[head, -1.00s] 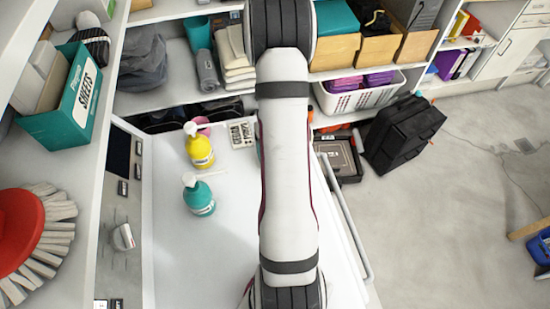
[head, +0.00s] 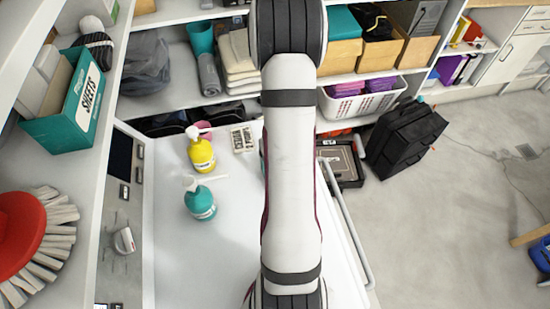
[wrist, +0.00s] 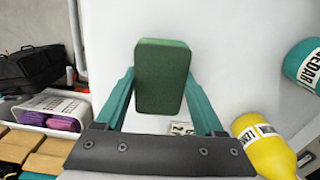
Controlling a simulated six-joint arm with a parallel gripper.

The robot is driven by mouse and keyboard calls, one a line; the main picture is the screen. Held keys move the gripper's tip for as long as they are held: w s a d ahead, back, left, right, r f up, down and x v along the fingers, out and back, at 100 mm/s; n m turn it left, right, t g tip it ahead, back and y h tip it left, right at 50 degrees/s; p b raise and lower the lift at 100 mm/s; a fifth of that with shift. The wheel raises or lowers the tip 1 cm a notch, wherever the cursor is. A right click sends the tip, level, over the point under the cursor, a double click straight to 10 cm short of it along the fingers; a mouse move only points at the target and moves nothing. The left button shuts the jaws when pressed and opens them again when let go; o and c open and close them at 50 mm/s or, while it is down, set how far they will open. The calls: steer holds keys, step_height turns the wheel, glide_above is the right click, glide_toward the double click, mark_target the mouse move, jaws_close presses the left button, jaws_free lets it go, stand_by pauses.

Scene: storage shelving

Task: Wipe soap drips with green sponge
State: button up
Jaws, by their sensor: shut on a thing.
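The green sponge (wrist: 161,82) is between the teal fingers of my gripper (wrist: 160,78) in the wrist view, held over a white surface (wrist: 225,70). My gripper is shut on the sponge. A yellow pump bottle (head: 201,155) and a teal pump bottle (head: 200,203) stand on the white top (head: 225,260), left of my arm. In the wrist view the yellow bottle (wrist: 265,152) and teal bottle (wrist: 303,65) are at the right. I cannot make out soap drips.
A small lettered box (head: 243,138) stands at the back of the white top. A white basket (head: 360,101) sits on the back shelf. A black bag (head: 405,137) stands on the floor at right. A metal rail (head: 352,235) runs along the top's right side.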

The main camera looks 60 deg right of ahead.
steer(key=shift+s+a, duration=1.65)
step_height(320, 180, up, 6)
steer(key=shift+r, duration=0.25)
steer(key=w+d+r, duration=0.4)
steer(key=w+r, duration=0.5)
steer(key=r, duration=0.5)
steer(key=w+a+r, duration=0.2)
steer(key=r, duration=0.5)
steer(key=w+a+r, duration=0.2)
steer(key=r, duration=0.5)
steer(key=shift+w+a+r, duration=0.15)
steer(key=shift+w+r, duration=0.15)
